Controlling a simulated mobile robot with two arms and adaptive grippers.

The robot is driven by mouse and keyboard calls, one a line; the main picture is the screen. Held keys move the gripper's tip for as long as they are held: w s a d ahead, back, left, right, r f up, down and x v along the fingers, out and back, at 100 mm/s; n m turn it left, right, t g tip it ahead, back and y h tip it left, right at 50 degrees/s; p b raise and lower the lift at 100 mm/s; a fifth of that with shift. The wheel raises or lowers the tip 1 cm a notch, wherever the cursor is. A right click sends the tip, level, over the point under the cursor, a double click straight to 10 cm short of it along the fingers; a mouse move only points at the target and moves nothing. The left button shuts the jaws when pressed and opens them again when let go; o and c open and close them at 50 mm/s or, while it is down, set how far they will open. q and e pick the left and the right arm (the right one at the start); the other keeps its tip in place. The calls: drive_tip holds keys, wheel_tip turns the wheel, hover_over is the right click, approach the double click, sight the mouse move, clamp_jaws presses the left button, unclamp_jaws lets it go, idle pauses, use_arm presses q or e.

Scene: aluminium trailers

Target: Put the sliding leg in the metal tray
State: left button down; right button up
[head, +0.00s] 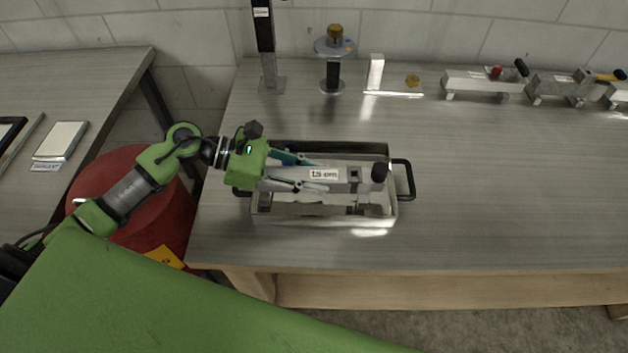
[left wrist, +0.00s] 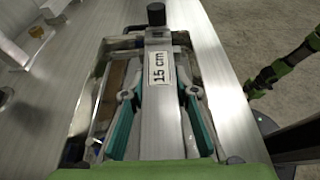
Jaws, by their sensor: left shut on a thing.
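The sliding leg (head: 346,178) is a grey metal bar with a "15 cm" label and a black knob at its far end. It lies lengthwise over the metal tray (head: 398,207), which has black handles at its ends. My left gripper (head: 312,173) is shut on the leg, one finger on each side. In the left wrist view the leg (left wrist: 162,110) runs straight away between the fingers (left wrist: 158,92). I cannot tell whether the leg touches the tray. The leg hides part of the tray's inside. My right gripper is not in view.
At the back of the table (head: 480,190) stand a black post (head: 265,45), a round-topped stand (head: 334,60) and a white block (head: 375,72). Metal assemblies (head: 484,84) sit at the back right. The table right of the tray is clear. A red drum (head: 120,190) stands at left.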

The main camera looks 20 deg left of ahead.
use_arm(q)
drive_tip(key=shift+d+f+p, duration=0.1)
drive_tip(key=shift+f+p, duration=0.25)
drive_tip(key=shift+f, duration=0.7)
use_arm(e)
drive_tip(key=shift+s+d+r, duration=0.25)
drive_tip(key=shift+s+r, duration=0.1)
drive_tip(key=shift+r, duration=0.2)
use_arm(q)
drive_tip(key=shift+f, duration=0.1)
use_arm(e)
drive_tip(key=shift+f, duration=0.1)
use_arm(q)
drive_tip(key=shift+f+b, duration=0.1)
drive_tip(key=shift+b, duration=0.25)
drive_tip(key=c, duration=1.6)
unclamp_jaws()
drive_tip(key=shift+s, duration=0.1)
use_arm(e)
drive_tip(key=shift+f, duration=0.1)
